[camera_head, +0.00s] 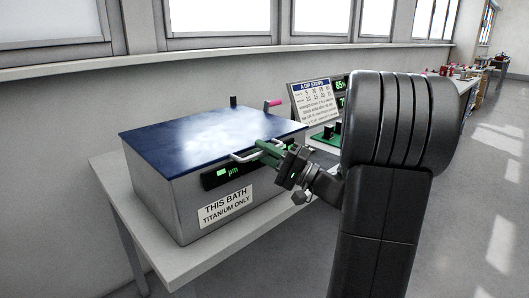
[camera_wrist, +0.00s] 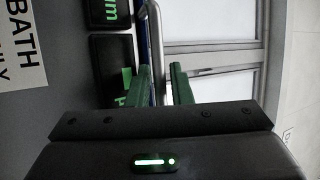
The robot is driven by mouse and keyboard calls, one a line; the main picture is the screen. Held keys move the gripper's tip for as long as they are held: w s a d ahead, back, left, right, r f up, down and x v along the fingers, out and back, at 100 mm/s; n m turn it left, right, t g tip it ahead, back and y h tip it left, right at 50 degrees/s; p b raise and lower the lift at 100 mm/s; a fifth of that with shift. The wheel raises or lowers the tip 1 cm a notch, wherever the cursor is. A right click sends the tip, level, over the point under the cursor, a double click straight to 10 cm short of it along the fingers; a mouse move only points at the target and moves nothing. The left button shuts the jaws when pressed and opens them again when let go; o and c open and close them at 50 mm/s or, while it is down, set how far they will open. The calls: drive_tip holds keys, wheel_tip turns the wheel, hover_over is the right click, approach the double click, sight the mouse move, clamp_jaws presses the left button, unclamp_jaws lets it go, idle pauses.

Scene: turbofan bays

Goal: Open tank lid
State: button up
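The tank (camera_head: 165,195) is a grey metal box with a label reading "THIS BATH TITANIUM ONLY". Its dark blue lid (camera_head: 200,135) lies flat and shut on top. A pale bar handle (camera_head: 241,157) runs along the lid's front edge; it also shows in the wrist view (camera_wrist: 156,45). My gripper (camera_head: 262,150) is at this handle, its green fingers pointing at the tank front. In the wrist view, my gripper (camera_wrist: 162,82) has its fingers apart, with the bar showing in the gap between them. Contact with the bar cannot be told.
The tank stands on a light bench (camera_head: 205,265) against the wall under windows. Dark display panels (camera_head: 222,174) sit on the tank front below the handle. A sign (camera_head: 314,104) and a green-lit display stand behind at right. The floor (camera_head: 480,200) at right is open.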

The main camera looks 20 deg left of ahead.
clamp_jaws()
